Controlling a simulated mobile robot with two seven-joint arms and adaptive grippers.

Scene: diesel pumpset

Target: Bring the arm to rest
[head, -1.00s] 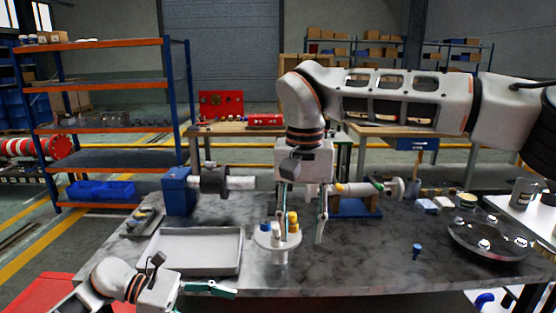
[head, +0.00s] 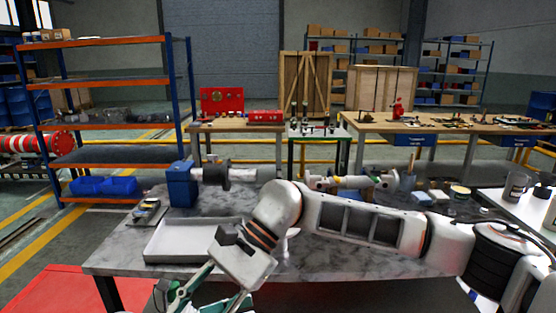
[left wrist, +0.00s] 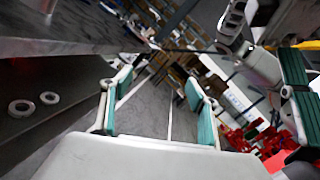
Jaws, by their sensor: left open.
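My right arm reaches in from the right of the head view and lies low across the front of the marble-topped table (head: 120,254). Its gripper (head: 216,291) points down and left by the table's front edge, its fingers apart with nothing seen between them. My left gripper (left wrist: 160,88) is open and empty in the left wrist view, with green pads on both fingers. In the head view, only a green and white part at the bottom may belong to it, overlapping the right gripper. White arm parts with another green pad show at the right of the left wrist view.
A grey tray (head: 157,255) lies on the table, partly behind my right gripper. A blue block with a shaft (head: 181,185) stands behind it. A second shaft assembly (head: 350,182) is behind my right arm. Two rings (left wrist: 35,102) show in the left wrist view. Orange shelving (head: 95,84) stands at left.

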